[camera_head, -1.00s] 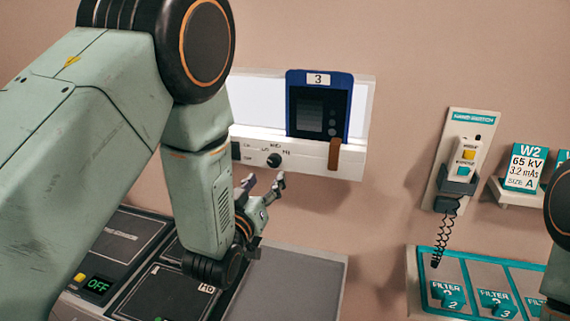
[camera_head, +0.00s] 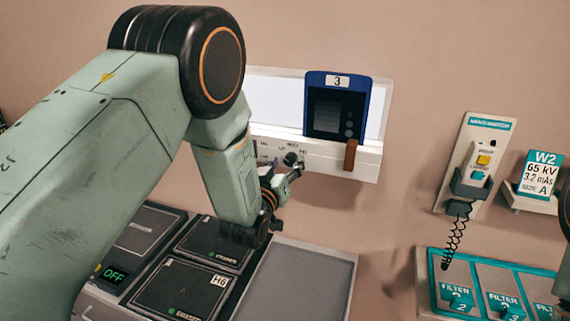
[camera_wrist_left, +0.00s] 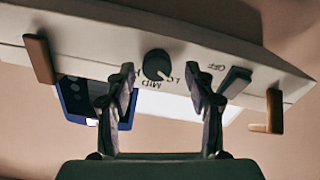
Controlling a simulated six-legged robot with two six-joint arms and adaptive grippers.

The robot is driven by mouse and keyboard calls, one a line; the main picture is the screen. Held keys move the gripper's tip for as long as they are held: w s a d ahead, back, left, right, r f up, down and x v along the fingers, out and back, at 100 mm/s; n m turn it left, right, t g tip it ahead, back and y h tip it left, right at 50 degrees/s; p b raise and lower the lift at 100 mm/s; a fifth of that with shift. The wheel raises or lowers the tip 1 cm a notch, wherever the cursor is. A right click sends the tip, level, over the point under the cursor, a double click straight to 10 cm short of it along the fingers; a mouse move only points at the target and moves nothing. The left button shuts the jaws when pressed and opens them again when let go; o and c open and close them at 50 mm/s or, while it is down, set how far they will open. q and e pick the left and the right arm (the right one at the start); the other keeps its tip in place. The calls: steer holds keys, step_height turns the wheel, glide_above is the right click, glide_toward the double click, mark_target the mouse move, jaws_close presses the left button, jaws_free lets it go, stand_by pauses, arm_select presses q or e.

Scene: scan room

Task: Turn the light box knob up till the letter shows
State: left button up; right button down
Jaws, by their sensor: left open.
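The light box (camera_head: 270,143) is on the wall, with a blue-framed plate (camera_head: 364,108) marked 3 standing on it. The plate's dark panel shows a faint grey strip; I can read no letter. The black knob (camera_head: 290,158) is on the front ledge; it also shows in the left wrist view (camera_wrist_left: 157,65), upside down, its white mark seemingly between LO and MID. My left gripper (camera_head: 294,170) is open just below the knob. In the wrist view its fingers (camera_wrist_left: 160,97) straddle the knob's line; contact cannot be told. My right gripper is out of view.
A brown bracket (camera_head: 350,155) and a rocker switch marked OFF (camera_wrist_left: 234,81) are on the ledge. Below are dark panels (camera_head: 180,287) and a bare grey tray (camera_head: 297,285). A hand switch (camera_head: 478,160) and filter box (camera_head: 425,275) are at right.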

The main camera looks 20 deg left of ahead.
arm_select(q)
steer(key=shift+w+d+f, duration=0.15)
steer(key=shift+w+d, duration=0.1)
steer(key=shift+d, duration=0.1)
steer(key=c, duration=0.4)
steer(key=shift+s+a, duration=0.1)
steer(key=shift+a, duration=0.15)
steer(key=c, duration=0.4)
steer(key=shift+d, duration=0.15)
jaws_close()
steer(key=shift+m, duration=0.3)
steer(key=m+b, duration=0.3)
steer(key=m, duration=0.2)
steer(key=m+b, duration=0.2)
steer(key=m, duration=0.4)
